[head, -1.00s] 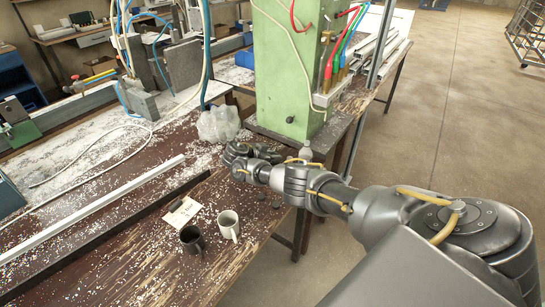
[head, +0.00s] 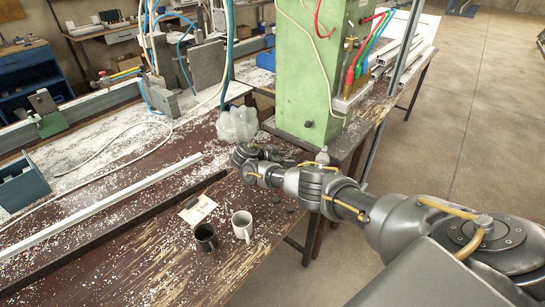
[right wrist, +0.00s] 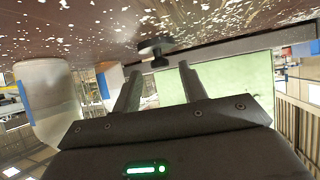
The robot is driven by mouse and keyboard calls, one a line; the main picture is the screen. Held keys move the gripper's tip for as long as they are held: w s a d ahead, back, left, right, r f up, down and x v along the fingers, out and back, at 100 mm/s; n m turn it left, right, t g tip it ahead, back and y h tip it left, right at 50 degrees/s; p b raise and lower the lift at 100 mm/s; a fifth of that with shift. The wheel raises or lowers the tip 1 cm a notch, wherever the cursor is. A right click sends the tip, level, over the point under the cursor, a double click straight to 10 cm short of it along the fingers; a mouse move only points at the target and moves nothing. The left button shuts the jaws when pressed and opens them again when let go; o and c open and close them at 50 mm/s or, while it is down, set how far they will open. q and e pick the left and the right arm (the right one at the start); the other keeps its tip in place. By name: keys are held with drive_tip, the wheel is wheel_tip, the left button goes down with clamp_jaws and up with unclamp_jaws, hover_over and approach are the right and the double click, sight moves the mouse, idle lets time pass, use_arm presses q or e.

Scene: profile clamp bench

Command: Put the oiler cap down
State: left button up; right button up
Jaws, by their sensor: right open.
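My right gripper (head: 243,153) reaches in from the right, low over the bench beside the green machine column. In the right wrist view its two fingers (right wrist: 160,70) are apart with nothing between them. A small black round piece with a knob (right wrist: 155,46), which looks like the oiler cap, is at the bench surface just beyond the fingertips. It shows no contact with the fingers. In the head view I cannot make it out at the gripper. My left gripper is not in view.
A pale container (right wrist: 48,95) with a blue patch stands close beside the fingers. A black mug (head: 205,237), a white mug (head: 242,226) and a paper tag (head: 198,209) are nearer on the bench. The green column (head: 310,75) and a clear plastic bundle (head: 238,124) stand behind.

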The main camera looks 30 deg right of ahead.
drive_tip(key=v, duration=0.8)
drive_tip(key=shift+a+r, duration=0.25)
drive_tip(key=shift+a, duration=0.05)
